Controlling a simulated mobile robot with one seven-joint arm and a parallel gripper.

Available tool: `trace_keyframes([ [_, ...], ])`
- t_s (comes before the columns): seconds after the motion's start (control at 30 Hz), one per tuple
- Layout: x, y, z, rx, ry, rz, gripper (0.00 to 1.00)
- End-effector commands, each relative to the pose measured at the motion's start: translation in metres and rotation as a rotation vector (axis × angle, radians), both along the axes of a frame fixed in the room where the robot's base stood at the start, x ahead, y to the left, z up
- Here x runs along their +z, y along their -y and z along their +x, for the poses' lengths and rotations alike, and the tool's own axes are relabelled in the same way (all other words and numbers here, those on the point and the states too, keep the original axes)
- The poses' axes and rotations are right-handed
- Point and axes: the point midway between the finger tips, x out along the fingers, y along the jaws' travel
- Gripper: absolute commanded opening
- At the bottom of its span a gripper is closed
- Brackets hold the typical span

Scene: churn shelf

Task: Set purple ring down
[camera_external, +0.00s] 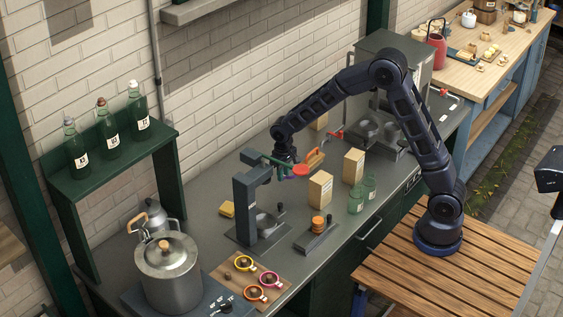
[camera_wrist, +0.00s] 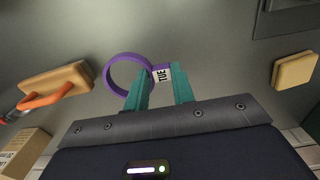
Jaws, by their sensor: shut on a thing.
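The ring is small and mostly hidden there. I cannot tell its exact height above the counter.
A brush-like wooden block with an orange handle (camera_wrist: 55,90) lies left of the ring. A yellow block (camera_wrist: 294,70) lies to the right. The dark press (camera_external: 247,205), cardboard boxes (camera_external: 320,189), green jars (camera_external: 356,200) and a board with coloured rings (camera_external: 228,272) stand around the counter.

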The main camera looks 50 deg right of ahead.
Motion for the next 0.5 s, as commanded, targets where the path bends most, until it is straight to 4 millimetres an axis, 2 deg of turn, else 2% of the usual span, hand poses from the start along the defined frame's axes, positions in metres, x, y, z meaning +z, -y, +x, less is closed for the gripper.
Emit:
trace_keyframes([
  [0.27, -0.017, 0.000, 0.000, 0.000, -0.001, 0.000, 0.04],
  [0.5, -0.048, 0.000, 0.000, 0.000, -0.001, 0.000, 0.04],
])
